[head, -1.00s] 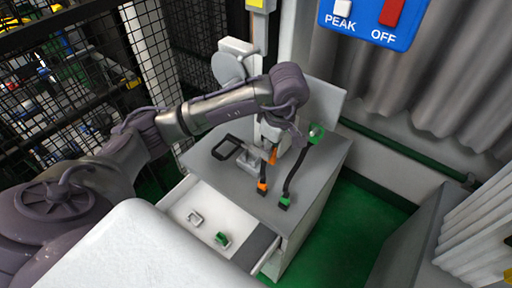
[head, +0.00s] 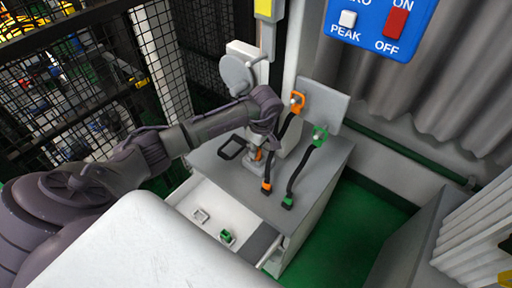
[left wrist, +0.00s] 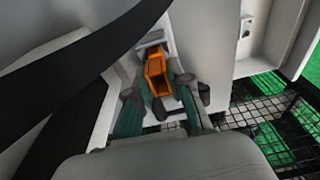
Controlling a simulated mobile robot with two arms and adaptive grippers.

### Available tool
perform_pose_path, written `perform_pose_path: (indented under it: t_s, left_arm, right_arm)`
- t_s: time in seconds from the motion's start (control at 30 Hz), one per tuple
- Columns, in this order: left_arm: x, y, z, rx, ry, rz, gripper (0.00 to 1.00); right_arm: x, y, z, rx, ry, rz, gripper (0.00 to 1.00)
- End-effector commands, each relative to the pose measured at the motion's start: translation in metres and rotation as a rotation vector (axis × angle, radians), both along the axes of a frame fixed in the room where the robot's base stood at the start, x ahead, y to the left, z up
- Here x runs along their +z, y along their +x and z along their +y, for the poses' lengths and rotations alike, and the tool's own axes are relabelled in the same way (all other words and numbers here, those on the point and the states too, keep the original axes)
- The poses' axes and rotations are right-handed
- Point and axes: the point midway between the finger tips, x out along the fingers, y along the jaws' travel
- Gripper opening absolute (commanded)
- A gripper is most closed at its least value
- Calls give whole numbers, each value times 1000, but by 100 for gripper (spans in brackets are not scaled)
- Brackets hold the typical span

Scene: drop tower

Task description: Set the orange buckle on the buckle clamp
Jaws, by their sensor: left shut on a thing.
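My left gripper (head: 260,148) is low over the top of the grey cabinet, its fingers partly hidden by its wrist. It is shut on the orange buckle (head: 258,155). In the left wrist view the orange buckle (left wrist: 157,72), box-shaped with an opening, sits between the two fingers with green pads. A small grey metal fixture (head: 254,167), which looks like the buckle clamp, stands on the cabinet just below the gripper. I cannot tell whether the buckle touches it. My right gripper is not in view.
An orange-ended strap (head: 267,186) and a green-ended strap (head: 288,201) run down from a grey back panel (head: 325,108). A black frame (head: 232,148) lies left of the fixture. An open drawer (head: 207,200) holds a pale buckle (head: 201,216) and a green buckle (head: 227,236).

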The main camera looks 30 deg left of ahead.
Motion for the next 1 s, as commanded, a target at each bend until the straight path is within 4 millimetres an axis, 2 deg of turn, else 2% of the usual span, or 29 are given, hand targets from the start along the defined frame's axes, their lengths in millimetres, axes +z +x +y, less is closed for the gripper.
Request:
perform_pose_path:
  t_s: [0.3, 0.33, 0.47, 0.8, 0.9, 1.0]
  left_arm:
    - [-5, 0, 0, 0, 0, -1, 0]
    - [-4, 0, 0, 0, 0, -1, 23]
    - [-4, 0, -1, 0, 0, 0, 45]
    - [-2, 0, -1, 0, 0, -1, 45]
    - [5, 1, -1, 0, 0, -3, 45]
    - [18, 2, -2, -2, 0, -7, 45]
  right_arm:
    - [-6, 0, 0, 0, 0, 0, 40]
    - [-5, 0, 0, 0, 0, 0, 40]
    - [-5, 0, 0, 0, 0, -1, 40]
    - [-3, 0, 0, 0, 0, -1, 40]
    - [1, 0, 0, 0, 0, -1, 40]
    - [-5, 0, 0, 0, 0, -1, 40]
